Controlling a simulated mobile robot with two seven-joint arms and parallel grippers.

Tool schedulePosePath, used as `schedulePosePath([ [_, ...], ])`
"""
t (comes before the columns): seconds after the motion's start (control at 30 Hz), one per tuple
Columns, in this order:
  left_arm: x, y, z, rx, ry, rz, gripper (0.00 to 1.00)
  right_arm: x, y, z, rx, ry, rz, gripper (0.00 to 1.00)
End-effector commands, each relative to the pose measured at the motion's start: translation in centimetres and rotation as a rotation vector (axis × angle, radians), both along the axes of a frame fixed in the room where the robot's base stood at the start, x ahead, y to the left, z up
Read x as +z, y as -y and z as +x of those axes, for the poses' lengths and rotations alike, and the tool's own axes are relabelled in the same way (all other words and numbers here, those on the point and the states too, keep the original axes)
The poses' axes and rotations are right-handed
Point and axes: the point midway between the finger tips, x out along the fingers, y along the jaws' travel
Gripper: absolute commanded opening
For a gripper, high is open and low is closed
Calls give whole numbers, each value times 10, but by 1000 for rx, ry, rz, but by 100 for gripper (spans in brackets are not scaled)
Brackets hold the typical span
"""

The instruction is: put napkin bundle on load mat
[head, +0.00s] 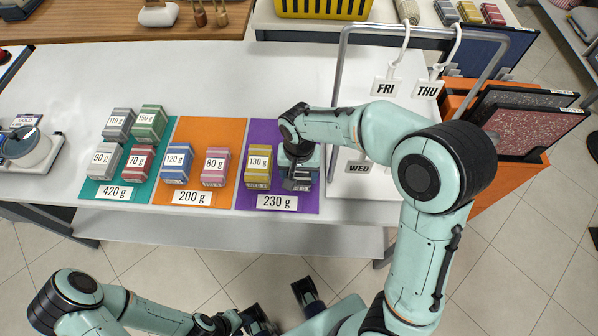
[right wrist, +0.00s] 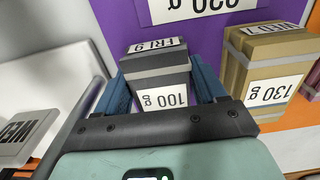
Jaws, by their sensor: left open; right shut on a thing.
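A dark grey napkin bundle (right wrist: 153,63) marked 100 g sits between the blue fingers of my right gripper (right wrist: 160,84) in the right wrist view. In the head view my right gripper (head: 298,172) is over the right half of the purple load mat (head: 245,135), which is marked 230 g. The bundle is mostly hidden there, and I cannot tell whether it touches the mat. A yellow bundle (head: 257,168) marked 130 g stands on the same mat, just left of the held one. My left gripper (head: 243,319) is open and low at the bottom, away from the table.
The orange mat (head: 205,132) holds a blue and a pink bundle. The teal mat (head: 100,188) holds several bundles. A metal rail (head: 338,90) with FRI and THU tags stands to the right, close to my right arm. A scale (head: 25,150) is at far left.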

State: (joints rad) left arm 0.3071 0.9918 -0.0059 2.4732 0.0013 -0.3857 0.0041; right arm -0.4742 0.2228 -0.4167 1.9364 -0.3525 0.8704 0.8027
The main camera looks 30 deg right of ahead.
Motion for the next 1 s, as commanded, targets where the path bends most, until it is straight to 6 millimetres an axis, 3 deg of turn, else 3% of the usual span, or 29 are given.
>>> schedulePosePath([
  [0.1,-2,0,-1,0,-1,0,43,-3,0,0,0,0,0,38],
  [0.13,-2,0,-1,0,-1,0,43,-4,0,0,0,0,0,73],
  [0.2,-2,0,0,0,0,0,43,-3,0,0,0,0,0,96],
  [0.5,-1,0,0,0,0,0,43,-2,0,0,0,0,0,96],
  [0.63,2,0,1,0,1,0,43,9,0,1,0,3,2,96],
  [1.0,15,0,5,0,6,0,43,85,0,1,-1,5,0,96],
])
